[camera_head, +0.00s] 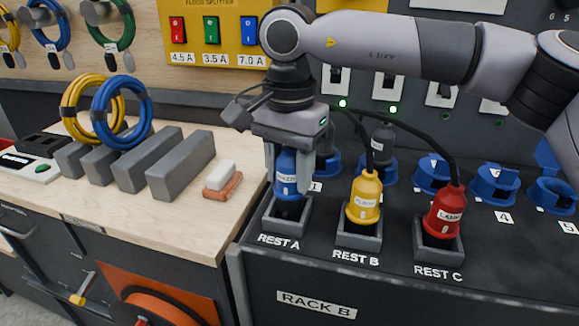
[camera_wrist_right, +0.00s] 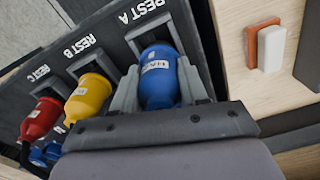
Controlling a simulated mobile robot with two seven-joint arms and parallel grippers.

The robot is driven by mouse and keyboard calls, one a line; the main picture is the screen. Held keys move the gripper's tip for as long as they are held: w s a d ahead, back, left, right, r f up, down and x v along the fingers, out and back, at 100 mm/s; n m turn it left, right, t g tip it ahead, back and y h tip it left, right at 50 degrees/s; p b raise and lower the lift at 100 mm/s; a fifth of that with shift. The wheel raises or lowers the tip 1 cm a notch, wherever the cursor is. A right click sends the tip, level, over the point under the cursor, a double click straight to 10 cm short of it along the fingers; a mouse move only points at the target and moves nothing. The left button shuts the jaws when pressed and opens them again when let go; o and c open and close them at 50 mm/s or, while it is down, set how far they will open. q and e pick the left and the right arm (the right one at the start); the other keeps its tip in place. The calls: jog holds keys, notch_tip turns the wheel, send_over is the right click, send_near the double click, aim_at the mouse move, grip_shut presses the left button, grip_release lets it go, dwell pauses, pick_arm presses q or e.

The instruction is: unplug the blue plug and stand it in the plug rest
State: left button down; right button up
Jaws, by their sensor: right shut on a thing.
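The blue plug (camera_head: 286,178) stands upright at the plug rest labelled REST A (camera_head: 287,222), its lower end inside the square holder. My right gripper (camera_head: 286,170) comes from above and is shut on the blue plug. In the right wrist view the blue plug (camera_wrist_right: 158,75) sits between the two grey fingers (camera_wrist_right: 160,85), over the REST A opening. I cannot tell whether it touches the bottom of the rest. My left gripper is not in view.
A yellow plug (camera_head: 365,198) stands in REST B and a red plug (camera_head: 446,212) in REST C, with black cables arching behind. Several blue sockets (camera_head: 494,185) line the rack.

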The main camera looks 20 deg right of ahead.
jog(key=shift+f+b, duration=0.4)
jog(key=shift+f, duration=0.3)
jog(key=o, duration=1.2)
jog(key=shift+o, duration=0.2)
